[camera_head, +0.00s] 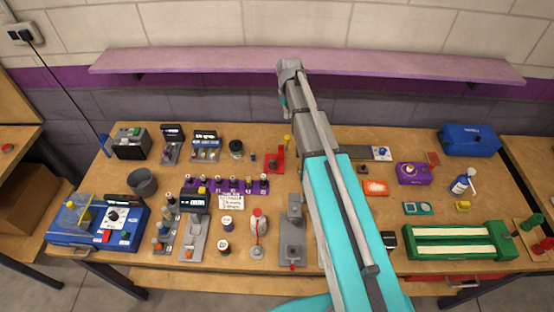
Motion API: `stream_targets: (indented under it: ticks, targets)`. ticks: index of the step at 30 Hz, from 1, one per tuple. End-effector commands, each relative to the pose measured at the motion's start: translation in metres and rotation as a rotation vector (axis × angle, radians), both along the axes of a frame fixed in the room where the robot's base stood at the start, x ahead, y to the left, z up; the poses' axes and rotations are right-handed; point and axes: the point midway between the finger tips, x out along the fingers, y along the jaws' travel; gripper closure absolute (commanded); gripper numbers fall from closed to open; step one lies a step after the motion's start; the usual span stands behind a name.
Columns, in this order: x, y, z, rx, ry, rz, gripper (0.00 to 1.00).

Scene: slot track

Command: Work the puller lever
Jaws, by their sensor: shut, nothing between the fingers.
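No part on the bench is clearly marked as the puller lever, and I cannot tell which it is. A grey upright device (293,232) with a block on top and a small red part at its front stands mid-bench, just left of my arm. A red device (275,162) stands behind it, with a yellow-topped piece (287,142) beside it. My teal and grey arm rises across the middle of the view. Its far grey joint is in front of the shelf, and my gripper and its fingertips do not show.
A purple shelf (200,61) runs along the wall. A grey cup (143,182), a blue machine (92,222) and several small devices crowd the left. A green fixture (458,242), a blue box (470,140) and a pump bottle (460,184) stand right. My arm hides some of the bench.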

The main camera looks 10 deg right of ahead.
Motion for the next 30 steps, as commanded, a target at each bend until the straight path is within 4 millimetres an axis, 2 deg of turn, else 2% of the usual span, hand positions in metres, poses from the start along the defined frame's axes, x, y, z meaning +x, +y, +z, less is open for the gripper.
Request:
stream_targets:
  ticks: [12, 30]
  targets:
    - [0.009, -0.002, 0.016, 0.0, 0.0, 0.0, 1.0]
    - [0.01, -0.002, 0.021, 0.0, 0.0, 0.0, 1.0]
